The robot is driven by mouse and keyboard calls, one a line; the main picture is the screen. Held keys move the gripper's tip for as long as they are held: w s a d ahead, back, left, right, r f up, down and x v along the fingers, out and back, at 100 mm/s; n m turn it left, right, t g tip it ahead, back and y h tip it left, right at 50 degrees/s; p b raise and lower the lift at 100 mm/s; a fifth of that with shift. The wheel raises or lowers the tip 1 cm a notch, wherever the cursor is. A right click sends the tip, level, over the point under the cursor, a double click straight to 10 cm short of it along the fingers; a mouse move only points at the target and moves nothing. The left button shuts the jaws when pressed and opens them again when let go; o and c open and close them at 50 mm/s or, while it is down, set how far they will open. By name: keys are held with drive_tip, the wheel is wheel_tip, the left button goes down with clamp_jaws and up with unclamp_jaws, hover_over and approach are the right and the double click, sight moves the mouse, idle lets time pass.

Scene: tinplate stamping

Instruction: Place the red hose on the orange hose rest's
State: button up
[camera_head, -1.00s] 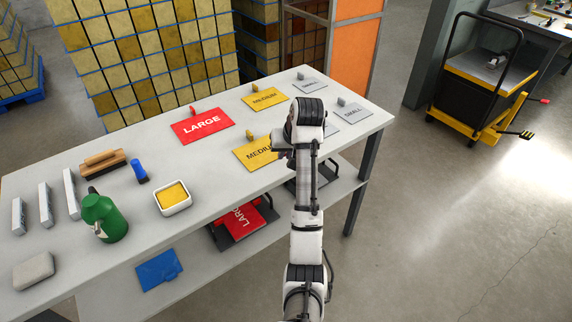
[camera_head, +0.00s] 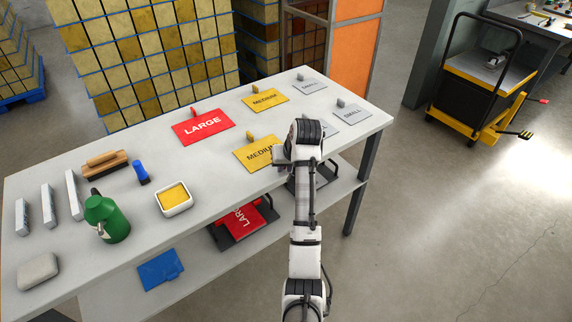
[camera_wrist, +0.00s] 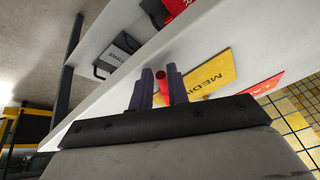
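In the wrist view a short red cylindrical piece (camera_wrist: 164,88) stands between the two dark fingers of my gripper (camera_wrist: 161,84), which close on it from both sides. It may be the red hose, but only its end shows. In the head view my gripper (camera_head: 282,155) is over the table's front edge, beside a yellow MEDIUM sign (camera_head: 254,152), and the red piece is hidden there. I see no orange hose rest in either view.
The grey table (camera_head: 225,170) bears a red LARGE sign (camera_head: 203,127), yellow and grey signs, a green bottle (camera_head: 108,218), a yellow sponge tray (camera_head: 174,197) and a brush (camera_head: 103,164). A lower shelf holds more signs. A cart (camera_head: 480,90) stands right; floor before it is clear.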

drive_tip(key=o, duration=0.3)
drive_tip(key=shift+r, duration=0.15)
drive_tip(key=shift+r, duration=0.4)
drive_tip(key=v, duration=1.1)
drive_tip(key=shift+s+r, duration=0.25)
drive_tip(key=shift+r, duration=0.05)
drive_tip(key=shift+d, duration=0.15)
